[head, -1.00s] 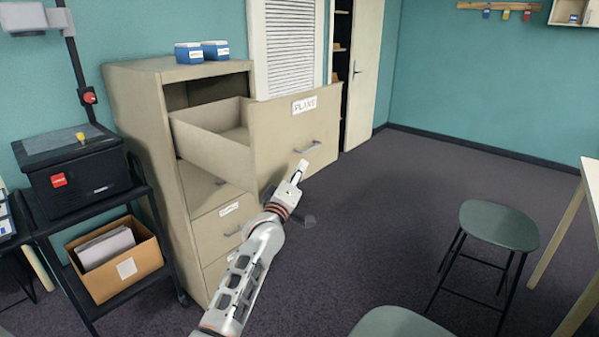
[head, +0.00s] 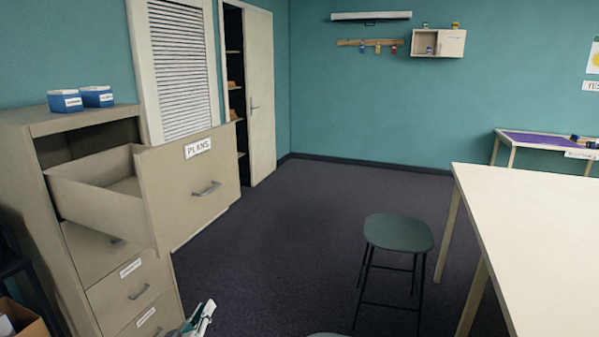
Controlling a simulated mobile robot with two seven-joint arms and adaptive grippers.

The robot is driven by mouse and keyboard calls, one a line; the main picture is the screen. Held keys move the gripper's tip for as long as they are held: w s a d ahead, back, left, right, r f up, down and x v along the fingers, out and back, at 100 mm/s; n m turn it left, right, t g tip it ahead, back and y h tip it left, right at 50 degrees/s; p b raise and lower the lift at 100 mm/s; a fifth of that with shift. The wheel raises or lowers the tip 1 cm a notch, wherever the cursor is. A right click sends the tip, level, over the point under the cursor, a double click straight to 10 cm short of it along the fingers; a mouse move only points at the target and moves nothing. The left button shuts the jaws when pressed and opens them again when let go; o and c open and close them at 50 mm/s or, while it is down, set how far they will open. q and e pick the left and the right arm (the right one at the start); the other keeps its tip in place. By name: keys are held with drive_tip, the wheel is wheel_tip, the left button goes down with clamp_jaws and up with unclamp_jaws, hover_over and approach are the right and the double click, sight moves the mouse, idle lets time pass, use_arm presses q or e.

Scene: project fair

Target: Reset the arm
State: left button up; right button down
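My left gripper (head: 202,318) shows only in part at the bottom edge of the head view, in front of the filing cabinet's lower drawers. It is apart from the open drawer's handle (head: 207,188), and I cannot tell whether its fingers are open or shut. The rest of the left arm is out of the picture. My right gripper is not in view. The top drawer (head: 165,200), labelled PLANS, is pulled far out of the beige cabinet (head: 25,160).
Two blue boxes (head: 66,101) stand on the cabinet. A green stool (head: 398,233) and a pale table (head: 540,215) are on the right. A cardboard box (head: 22,322) is at the lower left. Dark floor (head: 290,230) is clear in the middle.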

use_arm(q)
drive_tip(key=s+d+f+m+g, duration=0.2)
drive_tip(key=s+f, duration=0.3)
drive_tip(key=s, duration=0.5)
drive_tip(key=s+d+f+m+g+h, duration=0.1)
drive_tip(key=s+f+m, duration=0.3)
drive_tip(key=s, duration=0.7)
drive_tip(key=s+d+f+m+g, duration=0.2)
drive_tip(key=s+f+m+g, duration=0.1)
drive_tip(key=s+f, duration=0.5)
drive_tip(key=shift+s+d+h, duration=0.3)
drive_tip(key=shift+s+d, duration=0.05)
drive_tip(key=shift+s, duration=0.8)
